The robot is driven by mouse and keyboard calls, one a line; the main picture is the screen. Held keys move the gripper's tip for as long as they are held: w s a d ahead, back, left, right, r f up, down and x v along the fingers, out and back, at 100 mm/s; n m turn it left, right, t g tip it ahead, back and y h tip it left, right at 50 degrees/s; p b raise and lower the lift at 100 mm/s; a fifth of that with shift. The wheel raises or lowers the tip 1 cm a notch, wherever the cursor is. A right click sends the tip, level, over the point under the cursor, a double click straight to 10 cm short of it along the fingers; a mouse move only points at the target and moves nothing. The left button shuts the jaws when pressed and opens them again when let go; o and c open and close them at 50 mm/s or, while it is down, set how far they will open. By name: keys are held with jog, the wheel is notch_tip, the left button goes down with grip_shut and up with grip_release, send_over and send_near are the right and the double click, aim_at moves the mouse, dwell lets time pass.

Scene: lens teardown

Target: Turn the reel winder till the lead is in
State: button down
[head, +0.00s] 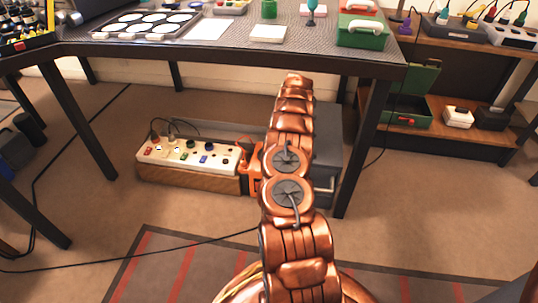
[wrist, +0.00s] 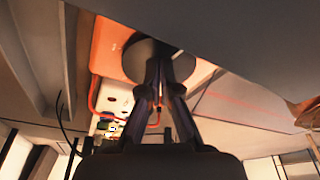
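The reel winder is an orange unit (head: 253,168) at the right end of a wooden box under the table, partly behind my arm in the head view. In the wrist view its orange body (wrist: 108,45) carries a dark round knob (wrist: 143,52). My gripper (wrist: 160,65) has its fingers drawn together at the tips, against the knob, and appears shut on it; the exact contact is dim. My arm hides the gripper in the head view. A thin orange lead (wrist: 92,98) curves beside the winder in the wrist view.
A white switch panel (head: 190,153) with coloured switches sits on the wooden box (head: 185,178). A grey cabinet (head: 327,150) stands close to the right of my arm. The tabletop (head: 235,40) is overhead, with dark legs (head: 363,150). A black cable (head: 130,262) crosses the floor.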

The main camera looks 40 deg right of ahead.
jog(key=shift+s+d+r, duration=0.15)
jog(key=shift+d, duration=0.15)
jog(key=shift+r+p, duration=0.6)
jog(key=shift+r, duration=2.3)
